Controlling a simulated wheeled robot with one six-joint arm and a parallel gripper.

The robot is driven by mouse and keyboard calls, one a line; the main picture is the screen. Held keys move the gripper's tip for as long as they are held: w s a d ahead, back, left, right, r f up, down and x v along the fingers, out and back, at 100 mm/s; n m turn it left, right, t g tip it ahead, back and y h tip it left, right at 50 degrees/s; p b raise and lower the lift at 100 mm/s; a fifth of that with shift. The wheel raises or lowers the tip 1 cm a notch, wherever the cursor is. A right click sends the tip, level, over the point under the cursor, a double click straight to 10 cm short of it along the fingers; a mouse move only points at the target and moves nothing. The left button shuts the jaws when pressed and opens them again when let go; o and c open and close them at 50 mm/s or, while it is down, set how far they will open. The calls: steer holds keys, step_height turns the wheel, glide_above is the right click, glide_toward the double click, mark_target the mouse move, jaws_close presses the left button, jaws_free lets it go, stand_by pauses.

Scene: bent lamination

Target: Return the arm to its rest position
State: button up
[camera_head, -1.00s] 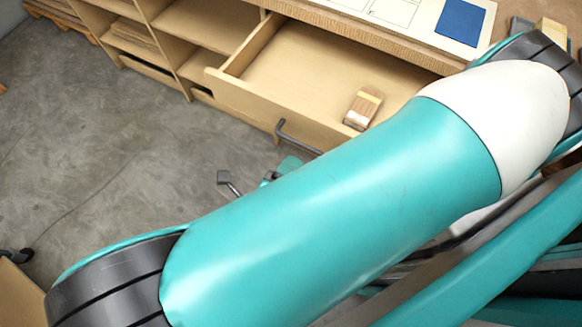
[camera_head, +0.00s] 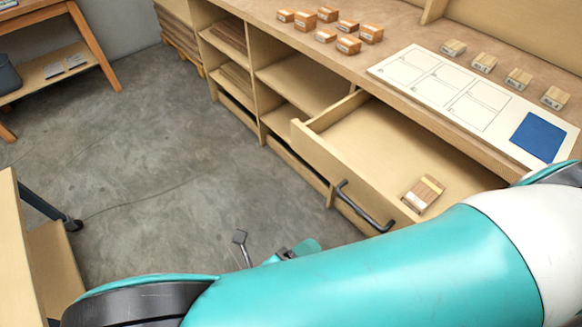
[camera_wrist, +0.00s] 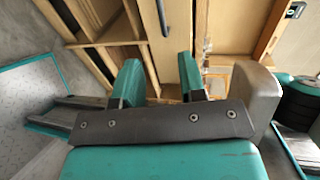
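My teal and white arm (camera_head: 380,270) stretches across the bottom of the head view, bent at its joints. My gripper (camera_wrist: 158,64) shows in the wrist view with its two teal fingers apart and nothing between them. In the head view only a small part of the gripper end shows past the arm, and its fingers cannot be made out clearly. It is in front of the open drawer (camera_head: 318,156), apart from the dark drawer handle (camera_head: 365,207). The handle also shows in the wrist view (camera_wrist: 162,16).
A wooden block (camera_head: 423,194) lies in the drawer. The bench top (camera_head: 290,35) holds several small blocks and a white board (camera_head: 420,78) with a blue square (camera_head: 538,137). A cart (camera_head: 35,245) stands at the left, a table (camera_head: 95,50) behind. The floor between is clear.

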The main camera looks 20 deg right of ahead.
steer(key=w+d+r+m+g+y, duration=0.1)
steer(key=w+r+m+g+y, duration=0.25)
steer(key=r+m, duration=0.4)
steer(key=w+r+m+g+y, duration=0.3)
steer(key=r+m+g+y, duration=0.25)
steer(key=m, duration=0.35)
steer(key=s+d+r+m+t+y, duration=0.1)
steer(key=r+m+y, duration=0.3)
steer(key=r+m, duration=0.4)
steer(key=s+d+r+m+t+y, duration=0.1)
steer(key=s+d+r+m+y, duration=0.1)
steer(key=r+m+y, duration=0.3)
step_height(320, 180, up, 4)
steer(key=d+m, duration=0.1)
steer(key=m, duration=0.3)
steer(key=shift+s+d+t, duration=0.2)
steer(key=shift+s+t, duration=0.1)
